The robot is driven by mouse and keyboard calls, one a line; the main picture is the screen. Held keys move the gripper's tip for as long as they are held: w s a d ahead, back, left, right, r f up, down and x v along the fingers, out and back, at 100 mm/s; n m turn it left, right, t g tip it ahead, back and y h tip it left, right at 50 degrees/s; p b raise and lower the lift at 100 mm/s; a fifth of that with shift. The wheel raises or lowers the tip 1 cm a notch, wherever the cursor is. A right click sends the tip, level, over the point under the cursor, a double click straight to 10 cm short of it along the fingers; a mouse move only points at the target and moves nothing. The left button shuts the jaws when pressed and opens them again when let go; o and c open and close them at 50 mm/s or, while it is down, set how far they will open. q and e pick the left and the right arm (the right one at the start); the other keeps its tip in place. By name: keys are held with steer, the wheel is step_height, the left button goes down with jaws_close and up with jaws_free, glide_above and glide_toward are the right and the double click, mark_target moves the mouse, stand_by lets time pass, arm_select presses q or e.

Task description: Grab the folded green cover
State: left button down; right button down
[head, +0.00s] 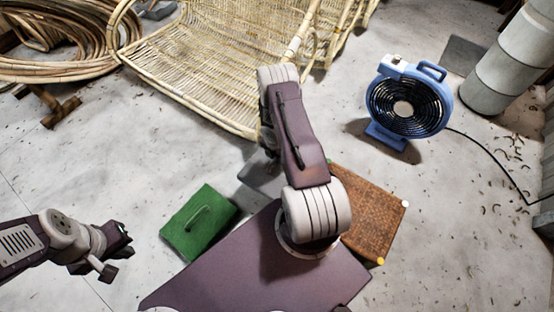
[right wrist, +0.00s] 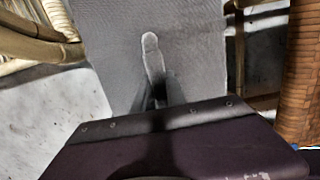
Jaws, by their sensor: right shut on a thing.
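The folded green cover (head: 203,222) lies flat on the floor left of my base, with a raised strap-like ridge on top. My left gripper (head: 120,256) is to the left of it, apart from it; whether its fingers are open is unclear. My right arm reaches forward, and its gripper is mostly hidden by the arm in the head view. In the right wrist view my right gripper (right wrist: 156,92) is shut on the raised ridge of a grey folded cover (right wrist: 192,60). A bit of that grey cover (head: 258,180) shows beside the arm in the head view.
A rattan chair frame (head: 200,60) stands just beyond my right arm. Rattan coils (head: 60,70) lie at back left. A brown woven box (head: 372,215) is right of my base; a blue fan (head: 408,105) with a cable stands further right. Floor around the green cover's left is clear.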

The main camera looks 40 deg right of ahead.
steer(key=shift+r, duration=0.25)
steer(key=w+r+m+p, duration=0.25)
steer(key=r+p, duration=0.25)
steer(key=r, duration=0.4)
steer(key=w+r+m+p, duration=0.2)
steer(key=r+m+p, duration=0.2)
steer(key=r, duration=0.5)
steer(key=a+r+m+g+y+b, duration=0.1)
steer(key=a+r+m+b, duration=0.3)
steer(key=a+r+m, duration=0.4)
steer(key=a+r+m+g+b, duration=0.1)
steer(key=a+r+m+b, duration=0.3)
steer(key=a+m, duration=0.5)
steer(key=s+r+n+p, duration=0.1)
steer(key=s+r+p, duration=0.2)
steer(key=r+p, duration=1.4)
steer(key=s+a+r+n+p, duration=0.1)
steer(key=s+r+p, duration=0.2)
steer(key=r+p, duration=1.5)
steer(key=p, duration=0.4)
steer(key=shift+s+a+r, duration=0.15)
steer(key=shift+a+r, duration=0.05)
steer(key=shift+r, duration=0.15)
